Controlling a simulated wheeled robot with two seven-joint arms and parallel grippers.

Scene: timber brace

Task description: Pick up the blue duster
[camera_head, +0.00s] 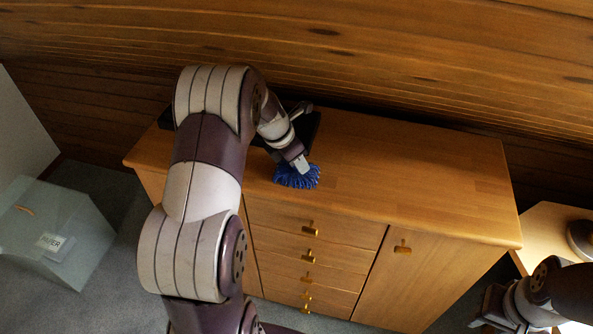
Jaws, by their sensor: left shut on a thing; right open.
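The blue duster (297,178) has a fluffy blue head at the front edge of the wooden cabinet top. My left gripper (301,166) reaches down from the left over the cabinet and is shut on the duster. Its fingers hide part of the duster, and I cannot tell whether the duster rests on the top or is slightly lifted. My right gripper (482,318) is low at the lower right, in front of the cabinet, open and away from the duster.
The wooden cabinet (420,180) has drawers and a door with small handles. A dark object (312,128) lies behind my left arm on its top. A pale bin labelled PAPER (80,220) stands at left. A light wooden table (545,225) stands at right. The cabinet top's right side is clear.

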